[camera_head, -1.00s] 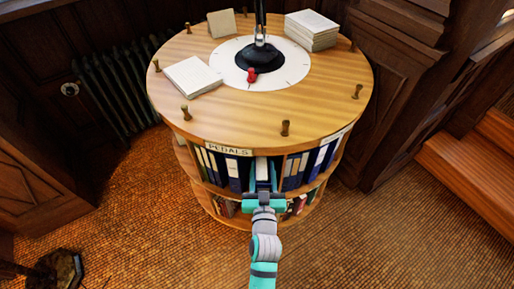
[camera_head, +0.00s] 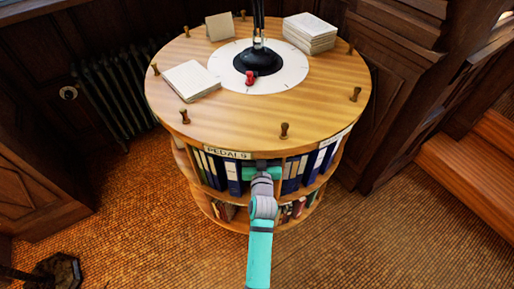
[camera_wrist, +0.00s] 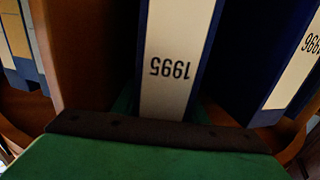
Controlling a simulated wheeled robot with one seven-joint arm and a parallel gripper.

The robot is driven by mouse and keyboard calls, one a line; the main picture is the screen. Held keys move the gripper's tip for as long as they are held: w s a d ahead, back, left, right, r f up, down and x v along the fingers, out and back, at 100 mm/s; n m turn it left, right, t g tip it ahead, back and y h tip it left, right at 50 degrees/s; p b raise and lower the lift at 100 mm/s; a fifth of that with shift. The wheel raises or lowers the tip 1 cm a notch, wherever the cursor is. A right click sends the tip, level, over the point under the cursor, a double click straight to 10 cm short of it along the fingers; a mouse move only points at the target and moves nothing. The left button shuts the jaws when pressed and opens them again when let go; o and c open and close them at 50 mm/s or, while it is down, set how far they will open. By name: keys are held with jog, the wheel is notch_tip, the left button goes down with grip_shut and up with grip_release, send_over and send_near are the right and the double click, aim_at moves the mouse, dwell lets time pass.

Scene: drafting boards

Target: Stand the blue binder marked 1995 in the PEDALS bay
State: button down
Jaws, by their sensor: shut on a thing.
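The blue binder marked 1995 (camera_wrist: 172,66), with a cream spine, shows in the wrist view with its number upside down. It stands upright between a wooden divider (camera_wrist: 80,50) and a blue binder marked 1996 (camera_wrist: 292,68). My gripper (camera_head: 262,170) is shut on the 1995 binder, its green fingers partly seen along the binder's sides. In the head view my gripper is at the upper shelf opening, just right of the PEDALS label (camera_head: 228,154), and hides the 1995 binder. I cannot tell whether the binder's base touches the shelf.
Other binders (camera_head: 234,177) stand left of my gripper, and more (camera_head: 294,172) stand to its right past the divider. The round tabletop (camera_head: 230,117) overhangs the bays and carries pegs, papers and a lamp base (camera_head: 257,62). The lower shelf holds books (camera_head: 297,207).

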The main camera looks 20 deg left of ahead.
jog(key=shift+f, duration=1.65)
jog(key=c, duration=1.1)
grip_release()
jog(key=shift+s+f, duration=0.1)
jog(key=shift+f, duration=0.1)
jog(key=shift+r, duration=0.15)
